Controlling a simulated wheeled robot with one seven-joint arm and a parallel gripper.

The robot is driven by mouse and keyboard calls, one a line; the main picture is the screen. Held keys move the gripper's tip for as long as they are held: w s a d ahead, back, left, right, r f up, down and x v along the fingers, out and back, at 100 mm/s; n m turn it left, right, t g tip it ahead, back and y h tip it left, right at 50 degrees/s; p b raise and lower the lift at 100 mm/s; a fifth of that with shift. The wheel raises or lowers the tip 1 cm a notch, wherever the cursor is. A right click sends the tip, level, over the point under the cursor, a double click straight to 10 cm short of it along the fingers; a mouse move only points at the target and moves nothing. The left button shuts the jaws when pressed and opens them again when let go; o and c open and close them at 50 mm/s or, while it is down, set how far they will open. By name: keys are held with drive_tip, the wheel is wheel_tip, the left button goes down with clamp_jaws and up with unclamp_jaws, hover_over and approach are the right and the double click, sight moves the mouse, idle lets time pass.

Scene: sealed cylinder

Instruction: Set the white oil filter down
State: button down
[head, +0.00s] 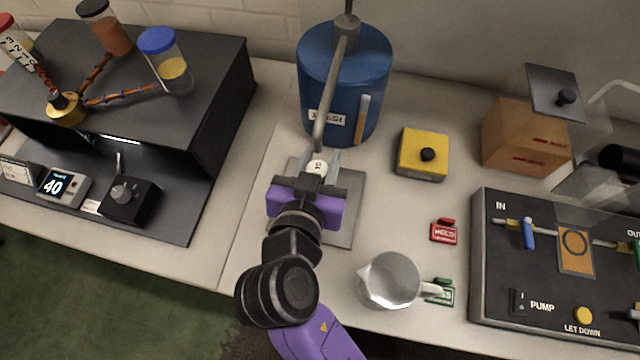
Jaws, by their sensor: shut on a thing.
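My gripper (318,161) is shut on the white oil filter (317,167), a small round white piece with dark marking on its top. The two fingers stand on either side of it. The gripper is over the far part of a flat grey plate (344,225) on the worktop, in front of the blue cylinder. My gripper and arm hide much of the filter and part of the plate. I cannot tell whether the filter touches the plate or hangs above it.
A blue cylinder (372,75) stands behind, its grey pipe (326,100) slanting down close to my gripper. A yellow block (413,160), red tag (443,232) and clear jug (388,280) lie to the right. A pump panel (545,285) is farther right. A dark cabinet (215,110) stands left.

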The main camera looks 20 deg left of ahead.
wheel_tip(320, 180, down, 7)
drive_tip(key=shift+f, duration=0.2)
idle(0.4)
drive_tip(key=shift+f, duration=0.2)
drive_tip(key=c, duration=1)
unclamp_jaws()
drive_tip(key=shift+r, duration=0.1)
drive_tip(key=shift+r, duration=0.15)
drive_tip(key=b+v, duration=0.1)
drive_tip(key=v, duration=1.1)
drive_tip(key=shift+d, duration=0.1)
